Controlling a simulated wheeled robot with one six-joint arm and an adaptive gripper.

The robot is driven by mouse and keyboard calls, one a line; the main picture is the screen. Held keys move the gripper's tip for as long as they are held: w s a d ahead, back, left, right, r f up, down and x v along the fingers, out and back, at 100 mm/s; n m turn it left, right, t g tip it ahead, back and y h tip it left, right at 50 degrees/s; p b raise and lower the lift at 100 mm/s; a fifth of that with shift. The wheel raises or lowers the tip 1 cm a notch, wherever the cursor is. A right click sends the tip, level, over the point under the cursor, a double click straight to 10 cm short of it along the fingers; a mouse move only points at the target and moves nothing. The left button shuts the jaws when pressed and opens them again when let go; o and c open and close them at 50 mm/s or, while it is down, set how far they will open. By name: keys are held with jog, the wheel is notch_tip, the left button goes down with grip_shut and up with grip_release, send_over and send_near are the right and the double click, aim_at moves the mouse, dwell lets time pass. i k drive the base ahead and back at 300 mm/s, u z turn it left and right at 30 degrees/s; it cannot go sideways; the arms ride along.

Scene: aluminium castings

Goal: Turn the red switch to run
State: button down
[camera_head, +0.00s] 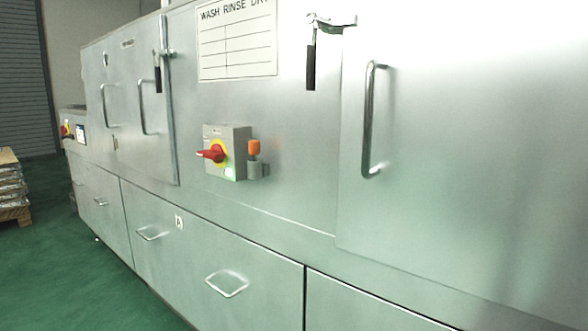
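The red switch (212,153) is a rotary handle on a yellow round plate. It sits on the front of a grey switch box (241,145) fixed to the steel machine front. The handle lies roughly level and points left. Any position labels are too small to read. My gripper is not in view.
An orange-topped part (254,148) sticks out right of the box. Bar handles (371,120), hanging black-gripped latches (311,66) and drawer pulls (227,284) project from the machine. The green floor (60,270) at left is clear; a loaded pallet (14,212) stands beyond.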

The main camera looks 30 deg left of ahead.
aim_at(216, 153)
jog(key=u, duration=3.05)
jog(key=i, duration=0.7)
jog(key=z, duration=2.6)
